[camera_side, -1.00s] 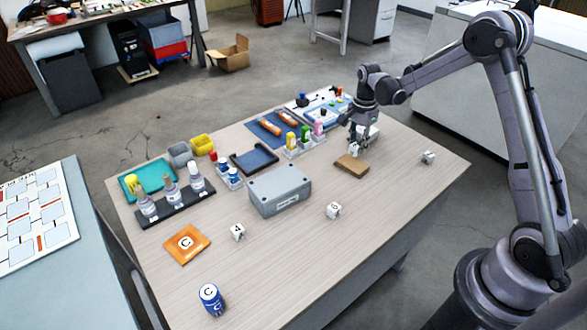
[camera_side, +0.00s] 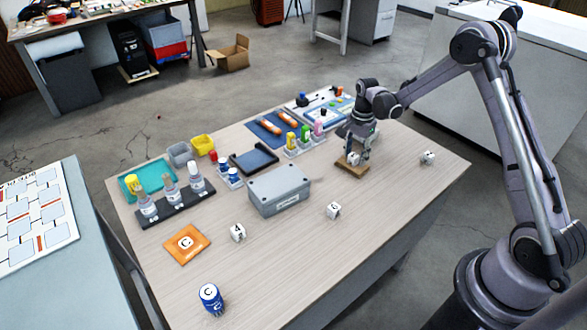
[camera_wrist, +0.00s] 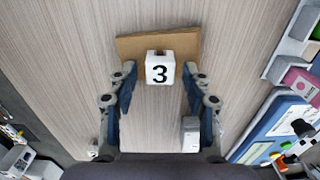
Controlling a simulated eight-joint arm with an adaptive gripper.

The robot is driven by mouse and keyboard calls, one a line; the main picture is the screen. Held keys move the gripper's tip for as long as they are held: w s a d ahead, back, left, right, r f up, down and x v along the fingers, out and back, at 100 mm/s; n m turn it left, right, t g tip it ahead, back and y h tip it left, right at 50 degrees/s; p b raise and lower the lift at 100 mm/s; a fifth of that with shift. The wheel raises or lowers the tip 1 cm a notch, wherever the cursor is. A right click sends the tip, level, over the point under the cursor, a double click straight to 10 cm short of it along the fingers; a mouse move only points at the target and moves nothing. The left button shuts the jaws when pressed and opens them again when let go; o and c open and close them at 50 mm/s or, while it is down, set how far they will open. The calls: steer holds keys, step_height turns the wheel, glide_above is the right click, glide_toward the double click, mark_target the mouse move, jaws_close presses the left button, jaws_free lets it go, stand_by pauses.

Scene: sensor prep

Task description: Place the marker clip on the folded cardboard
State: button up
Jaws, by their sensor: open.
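The marker clip appears as a small white block with a black 3 (camera_wrist: 160,74) in the wrist view. It overlaps the front edge of the brown folded cardboard (camera_wrist: 190,43) in that view and seems to sit on it. In the side view, the folded cardboard (camera_side: 345,169) lies on the right half of the table, with the white block (camera_side: 353,158) over it. My gripper (camera_wrist: 158,82) is open, with one finger on each side of the block and visible gaps between. It is low over the cardboard in the side view (camera_side: 356,156).
Other white marked blocks stand at the right (camera_side: 428,158), middle (camera_side: 334,210) and left (camera_side: 238,232). A grey box (camera_side: 279,190) is left of the cardboard. A rack of coloured bottles (camera_side: 304,145) stands close behind. The table's front right is mostly clear.

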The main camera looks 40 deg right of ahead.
mark_target(356, 154)
step_height(356, 154, up, 12)
steer(key=s+a+r+n+t, duration=0.3)
steer(key=s+a+r+n, duration=0.5)
steer(key=a+r, duration=0.2)
steer(key=s+a+n+t, duration=0.4)
steer(key=s+a+n, duration=0.2)
steer(key=s+n, duration=0.4)
steer(key=shift+s+a+f, duration=0.25)
steer(key=shift+s+a, duration=0.15)
steer(key=shift+s, duration=0.5)
